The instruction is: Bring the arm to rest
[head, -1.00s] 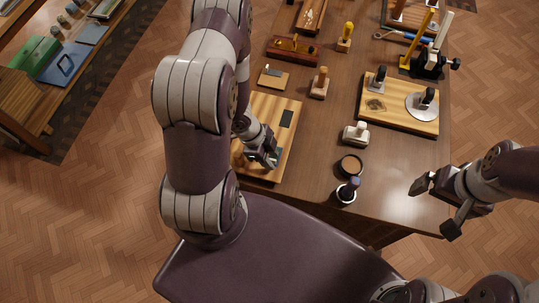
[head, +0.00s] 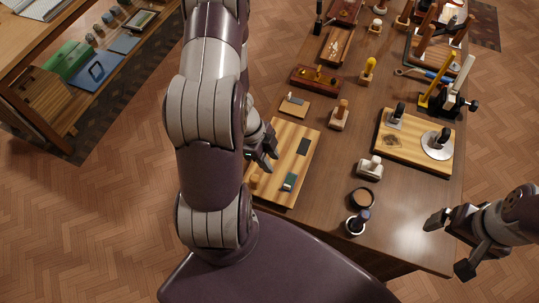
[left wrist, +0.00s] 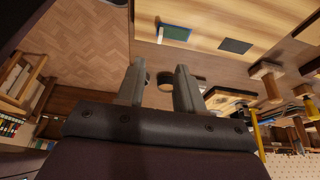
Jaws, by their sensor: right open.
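My left gripper (head: 266,158) is over the left edge of the light wooden board (head: 277,195), near its upper part. In the left wrist view the two fingers (left wrist: 160,88) stand apart with nothing held between them. A small teal block (head: 289,182) lies on the board, apart from the gripper; it also shows in the left wrist view (left wrist: 174,32). A dark flat pad (head: 303,146) lies further up the board. My right gripper (head: 451,243) is open and empty, off the table's lower right corner. My left arm hides part of the table's left side.
The table (head: 325,195) holds stamps, a round dark tin (head: 362,198), a dark-topped jar (head: 357,222), a white-based stamp (head: 370,168) and a second board (head: 410,155). A shelf unit (head: 30,100) stands at the left. Wooden floor (head: 90,220) is clear between.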

